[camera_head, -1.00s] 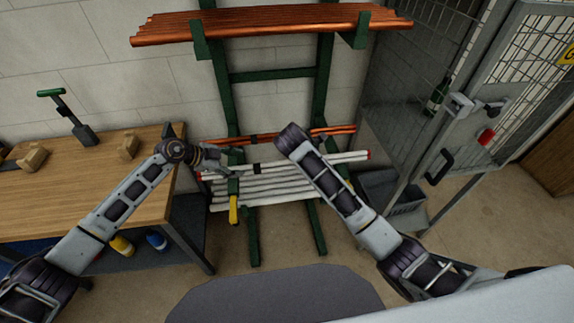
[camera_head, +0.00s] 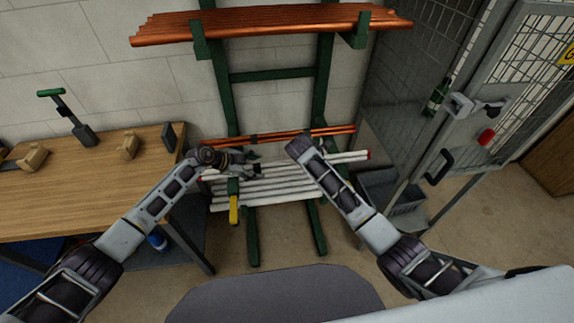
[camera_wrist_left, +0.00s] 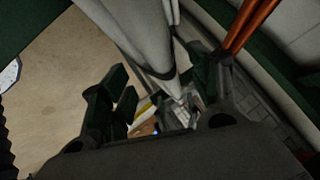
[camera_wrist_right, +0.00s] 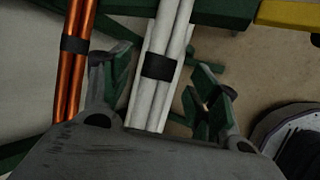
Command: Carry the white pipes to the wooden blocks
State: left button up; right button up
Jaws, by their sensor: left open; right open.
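A bundle of white pipes (camera_head: 345,157) with a red end lies on the green rack, above several more white pipes (camera_head: 275,190). My left gripper (camera_head: 247,158) is open at the bundle's left part. In the left wrist view, white pipes (camera_wrist_left: 148,35) with a dark band run between its spread fingers. My right gripper is hidden behind its arm in the head view. In the right wrist view that gripper (camera_wrist_right: 160,85) is open, with banded white pipes (camera_wrist_right: 172,35) between its fingers. Two wooden blocks (camera_head: 129,146) (camera_head: 32,157) sit apart on the bench.
The green rack (camera_head: 253,225) also holds copper pipes just behind (camera_head: 290,133) and on top (camera_head: 270,25). The wooden bench (camera_head: 70,200) stands left, with a green-handled tool (camera_head: 72,115) on it. A grey bin (camera_head: 385,190) and a mesh cage (camera_head: 415,90) stand right.

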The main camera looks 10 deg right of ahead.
pick_arm(q)
jog(key=shift+x, duration=1.35)
pick_arm(e)
jog(key=shift+x, duration=1.35)
pick_arm(q)
jog(key=c, duration=1.3)
pick_arm(e)
grip_shut()
